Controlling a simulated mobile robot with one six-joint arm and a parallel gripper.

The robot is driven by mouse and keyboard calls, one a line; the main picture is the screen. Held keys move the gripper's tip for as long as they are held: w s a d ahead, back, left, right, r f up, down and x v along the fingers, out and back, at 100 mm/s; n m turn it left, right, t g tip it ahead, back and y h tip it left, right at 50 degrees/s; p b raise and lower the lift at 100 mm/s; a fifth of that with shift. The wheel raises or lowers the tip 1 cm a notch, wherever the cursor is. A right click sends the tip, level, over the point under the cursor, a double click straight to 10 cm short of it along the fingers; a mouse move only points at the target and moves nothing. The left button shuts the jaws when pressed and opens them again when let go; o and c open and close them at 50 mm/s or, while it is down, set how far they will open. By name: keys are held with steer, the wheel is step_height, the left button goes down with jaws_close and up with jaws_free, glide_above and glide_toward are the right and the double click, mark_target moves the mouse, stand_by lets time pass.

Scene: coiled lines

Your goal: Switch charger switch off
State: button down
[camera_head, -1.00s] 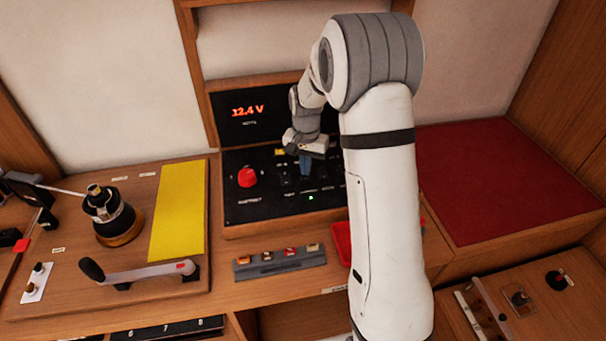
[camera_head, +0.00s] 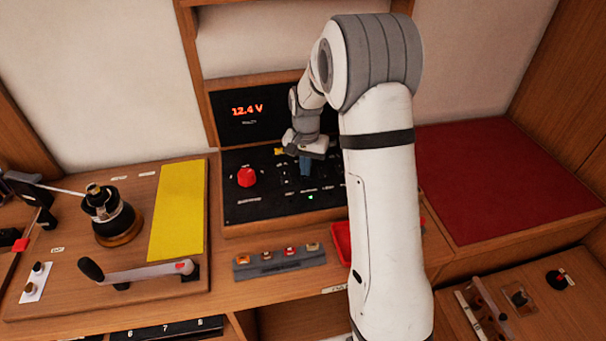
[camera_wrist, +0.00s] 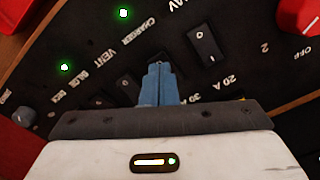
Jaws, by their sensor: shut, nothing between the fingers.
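The black switch panel (camera_head: 240,208) stands under the 12.4 V display and carries rows of small black rocker switches. The CHARGER label (camera_wrist: 138,36) shows in the wrist view, with a lit green light (camera_wrist: 124,13) beyond it. The switch next to that label is mostly hidden behind my fingertips, so I cannot tell its position. My gripper (camera_wrist: 160,80) has its blue fingers shut and empty. They point at the panel beside the CHARGER label; I cannot tell whether they touch it. The gripper also shows over the panel in the head view (camera_head: 305,168).
Another rocker switch (camera_wrist: 205,45) is close to the right of my fingertips. A red knob (camera_head: 247,177) is on the panel's left. A winch (camera_head: 108,215), a crank handle (camera_head: 140,272) and a red tray (camera_head: 341,243) lie around the counter.

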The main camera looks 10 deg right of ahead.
mark_target(306, 178)
steer(key=shift+f+b, duration=0.45)
steer(key=shift+f, duration=0.3)
steer(key=shift+r, duration=0.1)
steer(key=shift+r+p, duration=2.15)
steer(key=shift+r, duration=1.25)
steer(key=s+r+n+t, duration=0.2)
steer(key=s+r+n, duration=0.1)
steer(key=s+r, duration=0.95)
steer(key=s+n+t+b, duration=0.1)
steer(key=s+n, duration=0.2)
steer(key=s, duration=1.3)
steer(key=shift+s+a, duration=0.2)
steer(key=shift+s, duration=0.1)
